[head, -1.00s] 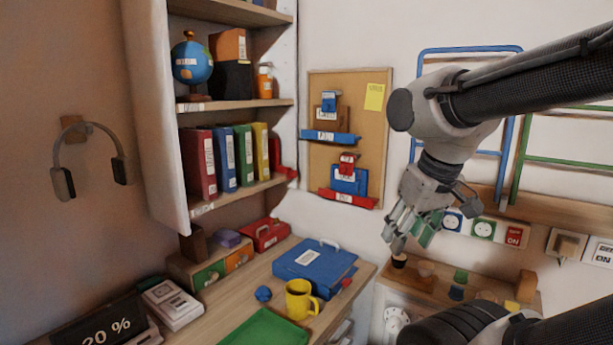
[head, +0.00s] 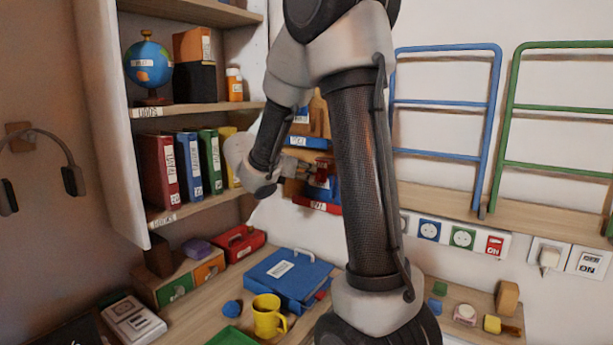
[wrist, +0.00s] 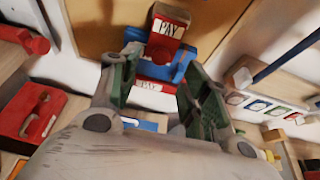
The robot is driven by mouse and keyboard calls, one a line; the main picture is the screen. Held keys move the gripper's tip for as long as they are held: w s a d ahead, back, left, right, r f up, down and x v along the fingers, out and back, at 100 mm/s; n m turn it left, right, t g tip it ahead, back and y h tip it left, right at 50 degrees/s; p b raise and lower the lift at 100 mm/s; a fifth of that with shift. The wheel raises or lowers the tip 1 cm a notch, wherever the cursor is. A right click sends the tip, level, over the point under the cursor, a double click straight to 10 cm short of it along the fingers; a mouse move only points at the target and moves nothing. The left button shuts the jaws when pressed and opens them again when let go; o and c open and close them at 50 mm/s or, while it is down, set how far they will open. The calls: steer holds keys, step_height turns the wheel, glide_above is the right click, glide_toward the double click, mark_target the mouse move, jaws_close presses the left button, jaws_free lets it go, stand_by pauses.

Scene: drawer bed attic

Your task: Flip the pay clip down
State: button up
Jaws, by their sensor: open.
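The red pay clip (wrist: 168,30) with a white PAY label is on the cork board, ahead of my gripper in the wrist view. It tops a blue item (wrist: 160,68) above a red ledge (wrist: 153,85), also labelled PAY. In the head view the clip (head: 323,167) is partly hidden by my arm. My gripper (wrist: 160,62) is open, with its green-padded fingers left and right of the blue item in the picture and nothing between them. In the head view my gripper (head: 306,170) reaches toward the clip from the left. Contact cannot be told.
A shelf unit with binders (head: 180,165) stands left of the board. Below are a desk with a blue folder (head: 290,278) and a yellow mug (head: 268,317). Blue (head: 440,103) and green (head: 560,168) rails are on the right wall. A red toolbox (wrist: 35,112) shows in the wrist view.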

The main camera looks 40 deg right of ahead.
mark_target(318, 171)
steer(key=x, duration=0.7)
steer(key=shift+d, duration=0.2)
